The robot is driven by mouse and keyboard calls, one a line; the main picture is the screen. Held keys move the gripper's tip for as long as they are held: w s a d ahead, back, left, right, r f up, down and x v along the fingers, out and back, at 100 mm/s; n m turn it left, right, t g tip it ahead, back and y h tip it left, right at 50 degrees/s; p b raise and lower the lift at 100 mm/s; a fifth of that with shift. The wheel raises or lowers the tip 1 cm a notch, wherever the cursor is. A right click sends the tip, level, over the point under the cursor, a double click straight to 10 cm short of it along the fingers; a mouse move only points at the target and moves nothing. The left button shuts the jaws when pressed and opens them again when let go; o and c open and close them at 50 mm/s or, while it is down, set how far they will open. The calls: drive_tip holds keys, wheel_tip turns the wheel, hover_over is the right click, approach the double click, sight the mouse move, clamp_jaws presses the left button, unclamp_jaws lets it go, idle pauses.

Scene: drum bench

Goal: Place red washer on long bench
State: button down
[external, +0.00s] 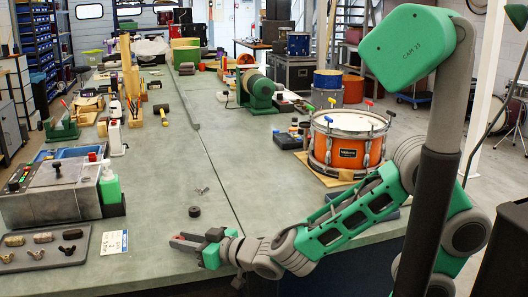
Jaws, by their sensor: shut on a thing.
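My gripper (184,243) is low over the near part of the long bench (160,190), left of the bench's lengthwise seam. It is shut on the red washer (186,238), of which only a small reddish bit shows between the fingers. The fingers hide the rest of it. I cannot tell whether the washer touches the bench top. The long bench has a grey-green top and runs away from the camera.
A small black round piece (194,211) lies just beyond my gripper, with small metal bits (201,190) farther on. A grey tray (45,247) and a card (114,242) lie left. An orange drum (345,140) stands right. The bench's middle is mostly clear.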

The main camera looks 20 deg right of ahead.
drive_tip(key=s+d+r+p, duration=0.1)
drive_tip(key=s+d+r, duration=0.8)
drive_tip(key=d+r, duration=0.25)
drive_tip(key=w+d+r+m+t+h, duration=0.1)
drive_tip(key=w+d+m+t+h, duration=0.45)
drive_tip(key=w+d, duration=0.7)
drive_tip(key=w+d+f+m+h+p, duration=0.1)
drive_tip(key=w+d+m+h+p, duration=0.2)
drive_tip(key=d, duration=0.8)
drive_tip(key=w+d+f+m+g+h+p, duration=0.1)
drive_tip(key=w+d+m+h+p, duration=0.3)
drive_tip(key=w+d+h+p, duration=0.3)
drive_tip(key=w+d+p, duration=0.1)
drive_tip(key=d+p, duration=0.2)
drive_tip(key=d, duration=0.1)
drive_tip(key=shift+w+f+h, duration=0.15)
drive_tip(key=shift+w+h, duration=0.1)
drive_tip(key=shift+h, duration=0.1)
